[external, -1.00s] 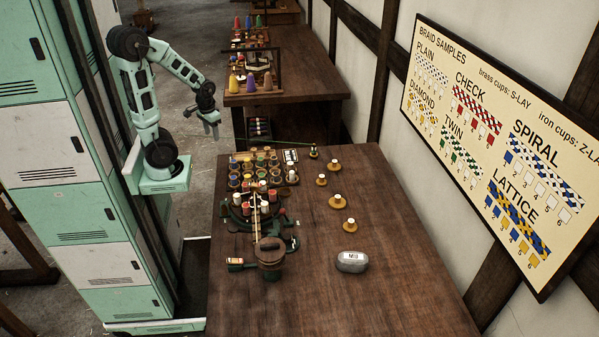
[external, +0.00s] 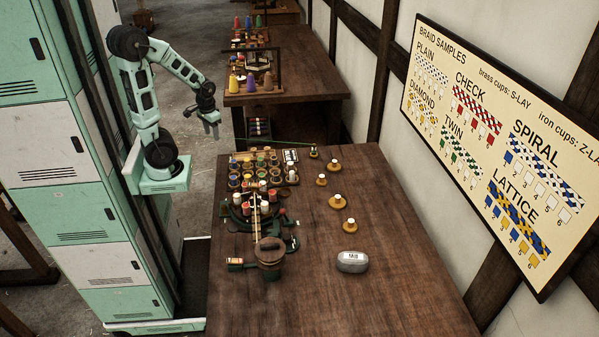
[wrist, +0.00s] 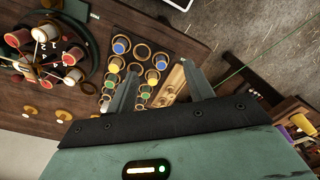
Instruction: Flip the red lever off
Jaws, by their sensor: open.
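My gripper (external: 211,127) hangs in the air left of the far end of the near table (external: 400,290), fingers pointing down. It is open and empty; both fingers show apart in the wrist view (wrist: 160,70). The dark green braiding machine (external: 236,219) stands at the table's left side, with red and white bobbins on its round plate. Its bobbins also show at the wrist view's upper left (wrist: 73,75). I cannot pick out a red lever for certain. A small orange-ended part with a pale label (external: 235,263) sticks out at the machine's near left.
A rack of coloured bobbins (external: 248,178) stands behind the machine. Several brass cups (external: 338,202) and a grey weight (external: 352,262) sit to its right. A green line (external: 290,144) runs at the table's far end. The table's near right is clear.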

